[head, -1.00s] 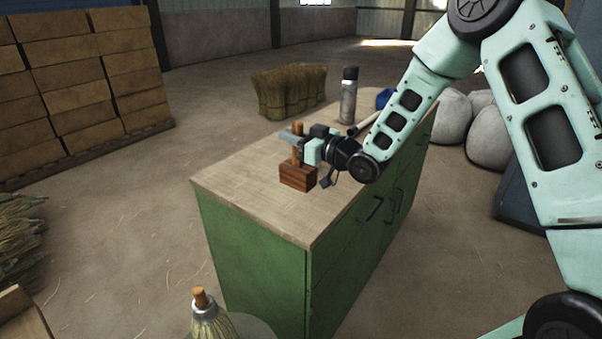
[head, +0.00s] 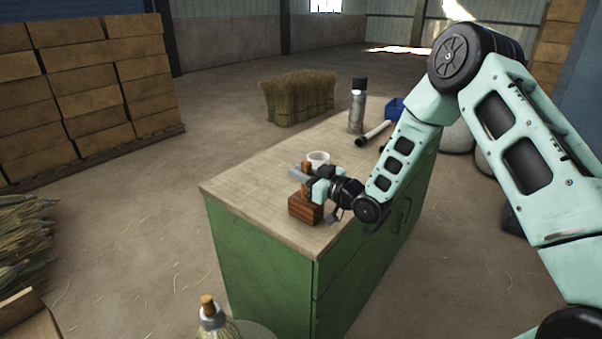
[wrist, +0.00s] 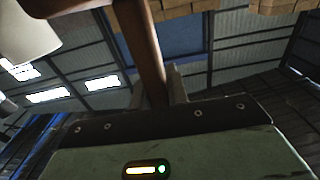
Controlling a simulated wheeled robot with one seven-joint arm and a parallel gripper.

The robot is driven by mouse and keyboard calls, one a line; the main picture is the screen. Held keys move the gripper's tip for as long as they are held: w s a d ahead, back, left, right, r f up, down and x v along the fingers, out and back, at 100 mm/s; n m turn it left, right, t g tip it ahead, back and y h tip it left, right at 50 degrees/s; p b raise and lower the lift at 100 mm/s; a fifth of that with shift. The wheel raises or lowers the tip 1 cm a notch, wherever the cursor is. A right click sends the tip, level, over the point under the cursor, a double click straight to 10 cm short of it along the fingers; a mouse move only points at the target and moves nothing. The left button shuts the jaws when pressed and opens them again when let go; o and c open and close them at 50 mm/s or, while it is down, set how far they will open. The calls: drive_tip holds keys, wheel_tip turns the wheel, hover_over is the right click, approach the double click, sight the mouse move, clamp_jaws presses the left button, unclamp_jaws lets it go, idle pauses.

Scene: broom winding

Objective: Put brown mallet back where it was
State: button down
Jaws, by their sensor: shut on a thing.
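The brown mallet (head: 303,208) is upright, with its block head down and its handle up, over the near end of the wooden counter top (head: 245,183). My gripper (head: 304,176) is shut around the handle, above the head. I cannot tell whether the head touches the top or hangs just above it. In the wrist view the handle (wrist: 140,45) runs down between my fingers, and part of the head (wrist: 75,7) shows at the top edge.
A white cup (head: 318,158) stands just behind my gripper. A grey bottle (head: 357,108), a dark-ended tube (head: 374,133) and a blue object (head: 394,108) are farther back on the counter. The counter's left side is clear. A broom (head: 211,318) stands in front.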

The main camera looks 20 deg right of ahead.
drive_tip(key=c, duration=1.4)
unclamp_jaws()
drive_tip(key=shift+o, duration=0.2)
drive_tip(key=shift+r+p, duration=0.2)
drive_tip(key=shift+p, duration=0.15)
drive_tip(key=b+v, duration=0.3)
drive_tip(key=v, duration=0.8)
drive_tip(key=s+a+g+h, duration=0.65)
drive_tip(key=s+a, duration=0.25)
drive_tip(key=a, duration=0.2)
drive_tip(key=s+r+g+h, duration=0.1)
drive_tip(key=s+g, duration=0.3)
drive_tip(key=s, duration=0.8)
drive_tip(key=s+a+r+g+h, duration=0.1)
drive_tip(key=s+r+g+h, duration=0.1)
drive_tip(key=s, duration=1.1)
drive_tip(key=shift+s+r+g, duration=0.2)
drive_tip(key=shift+r+g, duration=0.25)
drive_tip(key=shift+g, duration=0.7)
